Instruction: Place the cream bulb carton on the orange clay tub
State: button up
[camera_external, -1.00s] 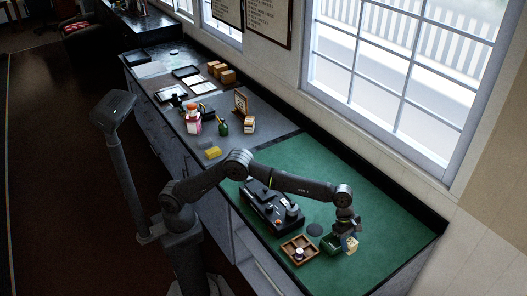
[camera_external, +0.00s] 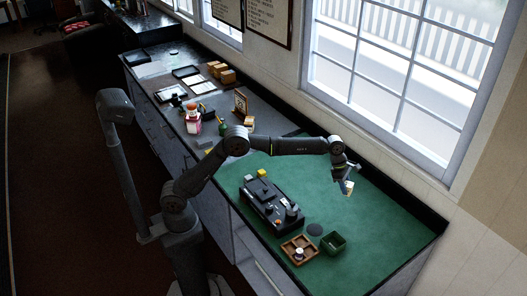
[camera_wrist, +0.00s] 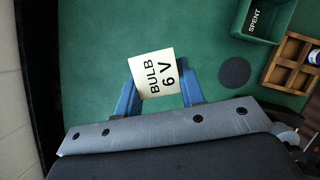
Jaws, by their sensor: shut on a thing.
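The cream bulb carton (camera_wrist: 155,75), marked "BULB 6 V", is between the blue fingers of my gripper (camera_wrist: 160,92) in the wrist view. In the external view my gripper (camera_external: 345,182) is shut on the carton (camera_external: 349,188) and holds it above the green mat, towards the window side. I cannot make out an orange clay tub in either view.
A green bin (camera_external: 335,243) labelled "SPENT" (camera_wrist: 262,18) stands beside a brown divided tray (camera_external: 299,250) and a dark round disc (camera_external: 315,230). A black device (camera_external: 270,203) lies left of them. The mat's right part (camera_external: 390,230) is clear.

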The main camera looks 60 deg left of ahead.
jog(key=w+a+r+n+t+y, duration=0.1)
jog(key=w+a+r+n, duration=0.15)
jog(key=a, duration=1.25)
jog(key=w+a+r+n+y, duration=0.1)
jog(key=w+a+n, duration=0.25)
jog(key=a, duration=1.15)
jog(key=w+a+r+n+t, duration=0.1)
jog(key=w+a+r+n, duration=0.15)
jog(key=a, duration=1.25)
jog(key=s+a+r+n+y, duration=0.1)
jog(key=s+a+n, duration=0.25)
jog(key=a, duration=0.95)
jog(key=s+a+r+n+y, duration=0.15)
jog(key=s+a, duration=0.25)
jog(key=a, duration=0.9)
notch_tip(320, 180, up, 4)
jog(key=n+y, duration=0.3)
jog(key=n, duration=0.5)
send_over(192, 104)
jog(key=s+d, duration=0.1)
jog(key=d, duration=0.1)
jog(key=shift+g, duration=0.4)
jog(key=f, duration=0.7)
jog(key=shift+s+a+f, duration=0.2)
jog(key=shift+s+a, duration=0.05)
jog(key=shift+f, duration=0.1)
